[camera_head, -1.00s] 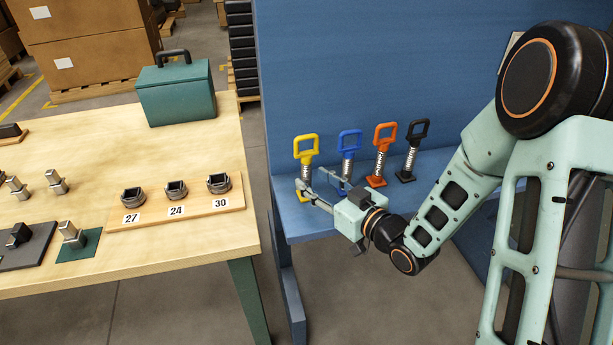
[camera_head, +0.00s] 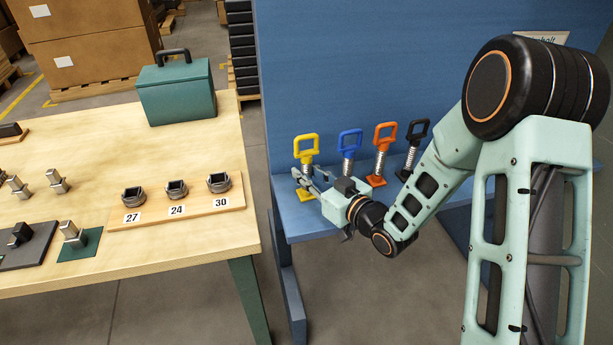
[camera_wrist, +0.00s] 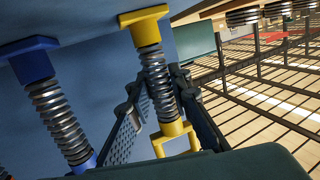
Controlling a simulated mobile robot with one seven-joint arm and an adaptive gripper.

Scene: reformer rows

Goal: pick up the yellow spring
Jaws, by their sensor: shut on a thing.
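The yellow spring (camera_head: 306,150) stands upright on the blue shelf, with a yellow loop handle on top, a metal coil and a yellow foot. It is leftmost in a row. Part of the coil is hidden by the fingers in the head view.
Blue (camera_head: 349,143), orange (camera_head: 384,138) and black (camera_head: 417,133) springs stand to the right on the blue shelf (camera_head: 290,222). A blue panel (camera_head: 400,60) rises behind. A wooden table (camera_head: 75,180) at left holds numbered sockets, metal blocks and a green case (camera_head: 176,92).

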